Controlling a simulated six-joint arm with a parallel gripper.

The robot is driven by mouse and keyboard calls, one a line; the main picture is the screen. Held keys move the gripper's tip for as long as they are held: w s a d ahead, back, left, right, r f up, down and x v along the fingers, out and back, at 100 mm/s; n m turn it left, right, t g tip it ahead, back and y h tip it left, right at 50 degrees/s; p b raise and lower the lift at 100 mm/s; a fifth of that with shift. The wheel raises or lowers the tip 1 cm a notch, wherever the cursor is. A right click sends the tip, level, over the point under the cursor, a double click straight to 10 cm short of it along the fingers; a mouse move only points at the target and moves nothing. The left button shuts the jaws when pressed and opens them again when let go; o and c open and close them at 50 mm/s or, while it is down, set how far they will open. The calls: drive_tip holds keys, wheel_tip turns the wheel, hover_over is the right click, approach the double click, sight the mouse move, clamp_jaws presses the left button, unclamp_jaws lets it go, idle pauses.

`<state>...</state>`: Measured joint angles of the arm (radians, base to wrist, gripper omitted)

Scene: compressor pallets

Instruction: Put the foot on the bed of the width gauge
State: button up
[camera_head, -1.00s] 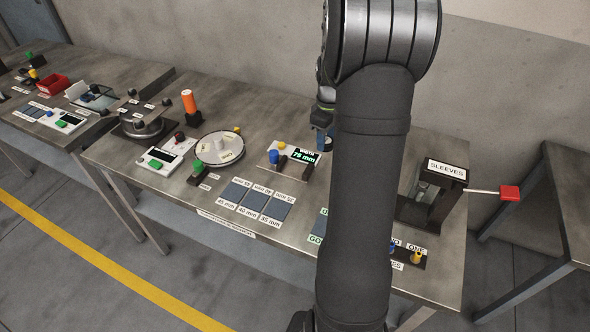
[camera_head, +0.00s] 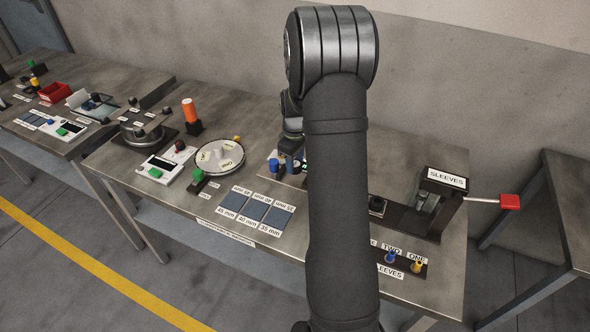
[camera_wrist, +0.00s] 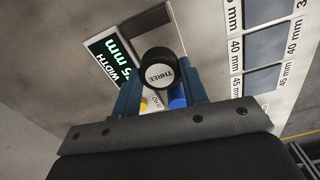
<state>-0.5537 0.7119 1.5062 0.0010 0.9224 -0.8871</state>
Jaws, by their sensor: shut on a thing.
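The foot (camera_wrist: 157,70) is a short black round piece with a pale end face marked THREE. My gripper (camera_wrist: 160,84) is shut on it, with one blue finger on each side in the wrist view. The width gauge (camera_wrist: 113,58) is behind the foot there, its green WIDTH display partly readable. A yellow knob and a blue knob show between the fingers, low in the picture. In the head view my gripper (camera_head: 291,152) is over the gauge (camera_head: 291,180), close behind its blue knob. My arm hides the foot and much of the gauge there. I cannot tell whether the foot touches the bed.
Dark pads with mm labels (camera_head: 256,208) lie left of my arm. A round white dish (camera_head: 219,168) and an orange post (camera_head: 190,110) stand farther left. The SLEEVES stand (camera_head: 443,205) with its red-ended lever is at the right, with blue and yellow pegs in front.

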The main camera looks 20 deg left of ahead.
drive_tip(key=shift+f, duration=1.9)
drive_tip(key=shift+f, duration=0.1)
drive_tip(key=o, duration=1)
drive_tip(key=shift+c, duration=0.2)
wheel_tip(320, 180, up, 12)
drive_tip(key=shift+r, duration=0.15)
drive_tip(key=shift+f, duration=4.15)
drive_tip(key=shift+f, duration=0.1)
